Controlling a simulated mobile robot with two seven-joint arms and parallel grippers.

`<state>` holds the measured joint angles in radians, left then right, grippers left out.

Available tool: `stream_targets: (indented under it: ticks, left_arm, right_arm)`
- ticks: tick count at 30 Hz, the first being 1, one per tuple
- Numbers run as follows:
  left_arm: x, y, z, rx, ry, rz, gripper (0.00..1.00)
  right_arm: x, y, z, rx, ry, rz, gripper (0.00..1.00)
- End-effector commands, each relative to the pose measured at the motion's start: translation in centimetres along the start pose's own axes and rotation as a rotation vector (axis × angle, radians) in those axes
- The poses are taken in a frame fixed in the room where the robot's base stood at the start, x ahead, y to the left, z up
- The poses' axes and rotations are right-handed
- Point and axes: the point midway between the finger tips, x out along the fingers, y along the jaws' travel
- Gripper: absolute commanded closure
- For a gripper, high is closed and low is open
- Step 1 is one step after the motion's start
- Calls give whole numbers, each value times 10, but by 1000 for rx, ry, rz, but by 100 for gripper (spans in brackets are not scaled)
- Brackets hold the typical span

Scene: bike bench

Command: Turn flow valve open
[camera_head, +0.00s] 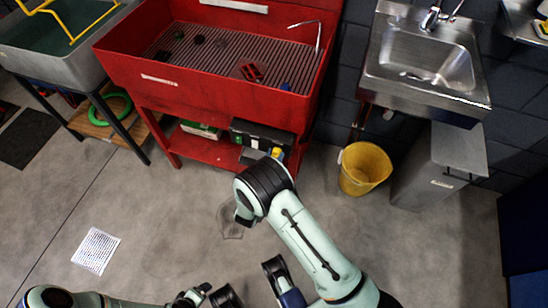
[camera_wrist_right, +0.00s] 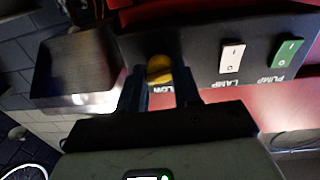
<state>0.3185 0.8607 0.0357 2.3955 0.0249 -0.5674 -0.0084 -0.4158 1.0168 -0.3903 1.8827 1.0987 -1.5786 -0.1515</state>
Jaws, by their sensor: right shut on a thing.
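The flow valve is a round yellow knob (camera_wrist_right: 160,67) on a dark control panel (camera_wrist_right: 198,62), seen upside down in the right wrist view, near a partly covered label ending in "LOW". My right gripper (camera_wrist_right: 160,79) has one dark finger on each side of the knob and is shut on it. In the head view the dark panel box (camera_head: 258,133) sits under the red wash basin, and my right wrist hides most of the contact. The knob's turn angle cannot be told.
Beside the knob are a white LAMP switch (camera_wrist_right: 232,57) and a green PUMP switch (camera_wrist_right: 287,52). The red basin (camera_head: 215,75) overhangs the panel. A yellow bucket (camera_head: 364,168) and a grey bin (camera_head: 440,165) stand to the right. The floor in front is mostly clear.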

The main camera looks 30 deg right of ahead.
Motion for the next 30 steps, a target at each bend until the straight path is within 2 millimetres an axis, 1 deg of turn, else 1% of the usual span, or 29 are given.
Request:
stream_targets:
  ticks: [1, 9, 20, 21, 22, 23, 30]
  left_arm:
    - [0, 0, 0, 0, -1, 0, 13]
    - [0, 0, 1, 0, -2, 0, 13]
    - [0, 0, 0, 0, -1, 0, 13]
    - [0, 0, 0, 0, -1, 0, 13]
    - [0, 0, 0, 0, -1, 0, 13]
    - [0, 0, 0, 0, -1, 0, 13]
    - [0, 0, 0, 0, -1, 0, 13]
  right_arm:
    - [-2, -2, 2, 15, -10, -5, 98]
    - [-3, -2, 2, 62, -13, -5, 98]
    - [-3, -2, 2, 64, -13, -6, 98]
    - [-3, -2, 2, 64, -13, -6, 61]
    - [-3, -2, 2, 64, -13, -6, 51]
    - [-3, -2, 2, 64, -12, -6, 44]
    - [-1, -1, 1, 64, -7, -2, 44]
